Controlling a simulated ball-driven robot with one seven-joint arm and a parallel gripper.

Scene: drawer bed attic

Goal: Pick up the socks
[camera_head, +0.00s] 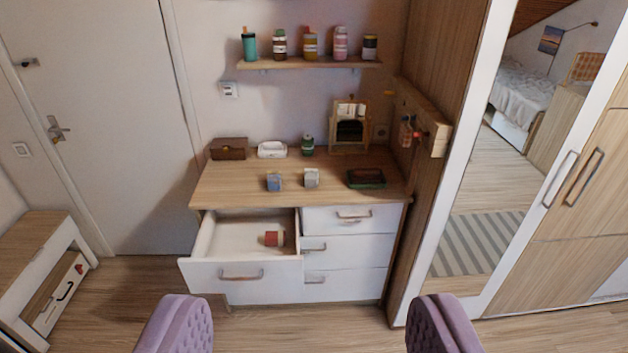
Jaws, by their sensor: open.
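My gripper (312,312) shows as two purple padded fingers at the bottom of the view, wide apart with nothing between them. A red and white roll (273,239), possibly rolled socks, lies in the open top-left drawer (225,268) of a dresser. A blue roll (274,182) and a pale grey roll (311,178), which may also be socks, stand apart on the dresser top (232,186). All three are small, so I cannot be sure what they are. My gripper is well short of the dresser.
A brown box (229,148), a white dish (272,149), a green jar (307,145), a wooden stand (349,127) and a dark green tray (366,178) are on the dresser. A shelf (310,64) with several containers hangs above. A mirrored wardrobe (560,200) stands right. Floor shows in front.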

